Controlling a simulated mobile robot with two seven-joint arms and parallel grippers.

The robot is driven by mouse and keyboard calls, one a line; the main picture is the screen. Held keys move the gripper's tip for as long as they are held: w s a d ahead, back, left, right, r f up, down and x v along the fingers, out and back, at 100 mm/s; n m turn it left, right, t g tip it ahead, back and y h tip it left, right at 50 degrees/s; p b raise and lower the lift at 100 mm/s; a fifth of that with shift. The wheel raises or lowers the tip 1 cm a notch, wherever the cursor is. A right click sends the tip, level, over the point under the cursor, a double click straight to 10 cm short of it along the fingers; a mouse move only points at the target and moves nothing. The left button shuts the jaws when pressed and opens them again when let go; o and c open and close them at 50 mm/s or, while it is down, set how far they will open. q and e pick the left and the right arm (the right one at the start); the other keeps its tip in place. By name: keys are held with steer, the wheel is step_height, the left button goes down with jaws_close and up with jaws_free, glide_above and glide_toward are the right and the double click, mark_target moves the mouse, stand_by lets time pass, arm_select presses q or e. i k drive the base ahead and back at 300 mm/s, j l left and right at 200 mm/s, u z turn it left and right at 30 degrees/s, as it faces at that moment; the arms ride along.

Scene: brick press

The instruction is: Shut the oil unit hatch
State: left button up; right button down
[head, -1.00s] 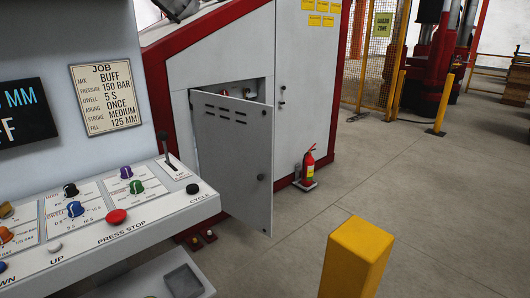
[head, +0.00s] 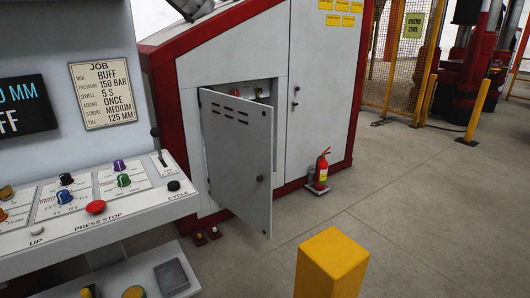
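The oil unit hatch (head: 237,155) is a grey door with a row of slots near its top and a dark round knob at its right edge. It stands ajar, swung outward from the oil unit (head: 322,85), a grey cabinet with red edging. Behind the hatch's top edge, part of the opening (head: 250,90) shows, with a red fitting and a brass-coloured one inside. Neither of my grippers shows in the head view.
A control desk (head: 90,230) with knobs and buttons fills the left side. A yellow post (head: 332,262) stands in front, right of the hatch. A red fire extinguisher (head: 322,168) stands by the cabinet's base. Open floor (head: 420,220) lies to the right.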

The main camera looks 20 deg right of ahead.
mark_target(237, 132)
steer(key=l+u, duration=0.15)
steer(key=l, duration=0.3)
steer(key=l+u, duration=0.15)
steer(key=l, duration=0.25)
steer(key=k+l+u, duration=0.2)
steer(key=l, duration=0.2)
steer(key=l+u, duration=0.15)
steer(key=l, duration=0.25)
steer(key=k+l+u, duration=0.15)
steer(key=l, duration=0.25)
steer(key=k+l+u, duration=0.15)
steer(key=l, duration=0.25)
steer(key=l+u, duration=0.35)
steer(key=l, duration=0.45)
steer(key=l+u, duration=0.3)
steer(key=l, duration=0.55)
